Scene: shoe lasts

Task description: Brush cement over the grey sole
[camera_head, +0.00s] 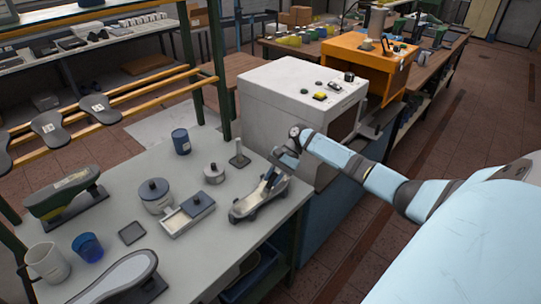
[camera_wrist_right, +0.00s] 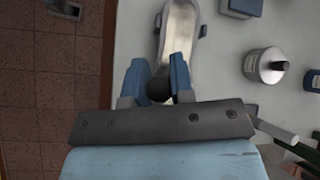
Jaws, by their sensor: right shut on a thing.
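A grey sole (camera_head: 258,203) lies upturned near the right edge of the grey bench. It also shows in the wrist view (camera_wrist_right: 180,32), pale and shallow like a tray. My right gripper (camera_head: 279,172) is over its far end, pointing down. In the wrist view its blue fingers (camera_wrist_right: 156,90) are shut on a dark, round-ended thing (camera_wrist_right: 159,89), probably the brush handle. The bristles are hidden, so I cannot tell whether they touch the sole. A grey pot with a dark lid (camera_head: 156,196) stands left of the sole. My left gripper is not in view.
A small lidded pot (camera_head: 214,173), an open tray (camera_head: 178,222) and an upright post (camera_head: 239,154) stand near the sole. A white machine (camera_head: 285,100) stands behind my right gripper.

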